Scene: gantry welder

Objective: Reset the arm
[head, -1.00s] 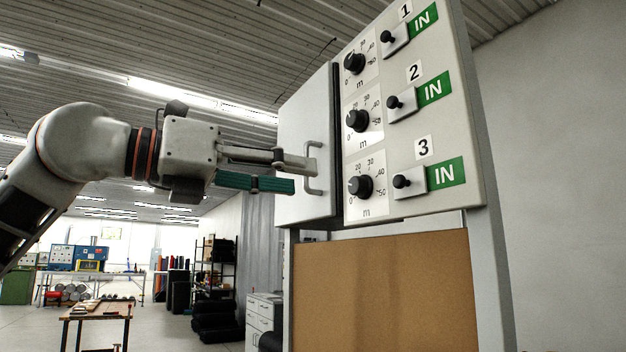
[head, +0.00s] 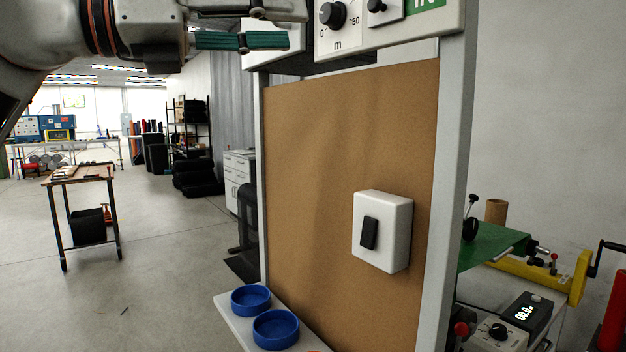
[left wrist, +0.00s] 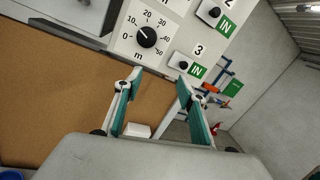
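My left gripper (head: 288,27) is at the top of the head view, its teal-padded fingers apart and nothing between them. In the left wrist view my left gripper (left wrist: 160,82) also shows open, in front of the control panel (left wrist: 165,58). A green IN label (left wrist: 197,71) is beside toggle 3 in the wrist view. My right gripper is not in view.
A white box with a black rocker switch (head: 382,230) is on the brown board (head: 320,150). Two blue bowls (head: 276,330) sit on a white shelf (head: 228,312) below. A green-and-yellow machine (head: 490,245) stands right. Open floor (head: 150,270) lies left.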

